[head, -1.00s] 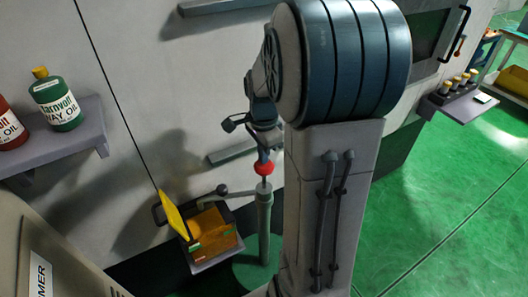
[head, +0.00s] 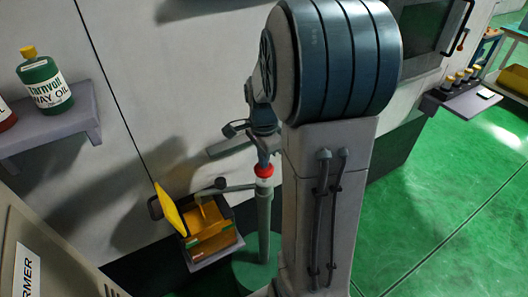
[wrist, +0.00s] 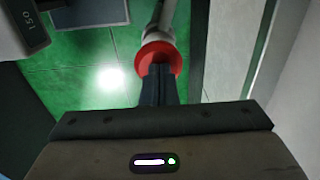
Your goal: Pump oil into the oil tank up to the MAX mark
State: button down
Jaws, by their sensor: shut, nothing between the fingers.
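The pump is a grey-green upright post (head: 264,225) with a red knob (head: 263,171) on top and a side spout (head: 225,188) reaching left over the tank. The oil tank (head: 212,243) is a small box with an amber front and a raised yellow lid (head: 171,212). Green marks show on its front; their lettering is too small to read. A yellow-orange strip shows below the spout; I cannot tell the oil level. My gripper (head: 263,158) is shut and empty, its tips down at the red knob. The wrist view shows the fingers (wrist: 157,85) against the knob (wrist: 158,60).
A shelf (head: 50,130) on the left wall holds a green way-oil bottle (head: 45,82) and a red one, partly cut off. The machine wall stands behind the pump. The green floor (head: 450,220) at right is clear.

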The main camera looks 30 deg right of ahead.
jog(key=shift+s+f, duration=0.2)
jog(key=shift+f, duration=0.15)
jog(key=shift+w+r+p, duration=0.15)
jog(key=shift+r+p, duration=0.4)
jog(key=shift+r, duration=0.05)
notch_tip(320, 180, up, 13)
jog(key=shift+r+p, duration=0.2)
jog(key=shift+p, duration=0.2)
dwell(0.4)
jog(key=shift+w+b, duration=0.2)
jog(key=shift+b, duration=0.35)
jog(key=shift+s+d+r+b, duration=0.1)
jog(key=shift+r+b, duration=1.1)
jog(key=shift+b, duration=0.45)
jog(key=shift+s+r+b, duration=0.1)
jog(key=shift+r+b, duration=1.1)
jog(key=shift+b, duration=0.45)
